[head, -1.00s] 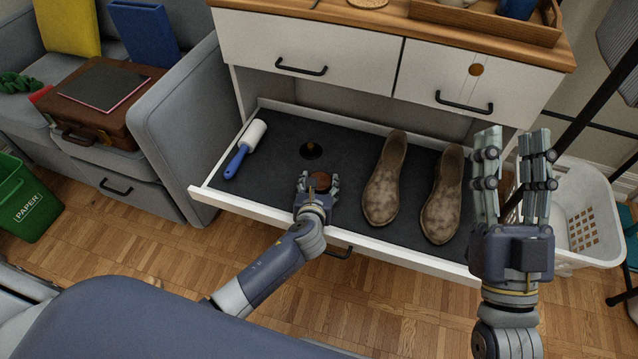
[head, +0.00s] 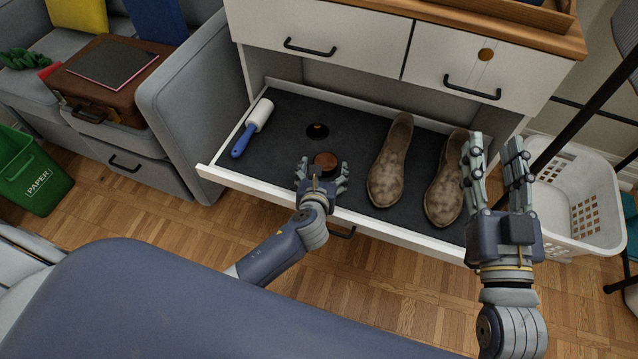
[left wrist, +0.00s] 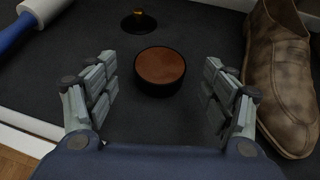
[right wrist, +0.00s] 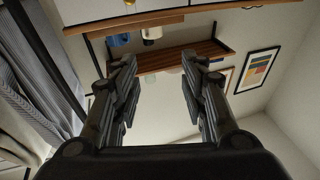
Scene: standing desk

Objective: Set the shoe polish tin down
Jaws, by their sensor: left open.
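The shoe polish tin (head: 325,159) is a round black tin with a brown top. It sits flat on the dark lining of the open drawer (head: 275,110). My left gripper (head: 320,174) is open just in front of it. In the left wrist view the tin (left wrist: 160,70) lies beyond and between the spread fingers (left wrist: 160,98), with clear gaps on both sides. My right gripper (head: 497,150) is raised at the right, in front of the right shoe in the head view. Its fingers stand apart and empty in the right wrist view (right wrist: 165,85).
A lint roller (head: 253,127) with a blue handle lies at the drawer's left. A small dark round item (head: 317,131) with a tan knob is behind the tin. Two brown shoes, left (head: 390,165) and right (head: 445,185), stand to the right.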

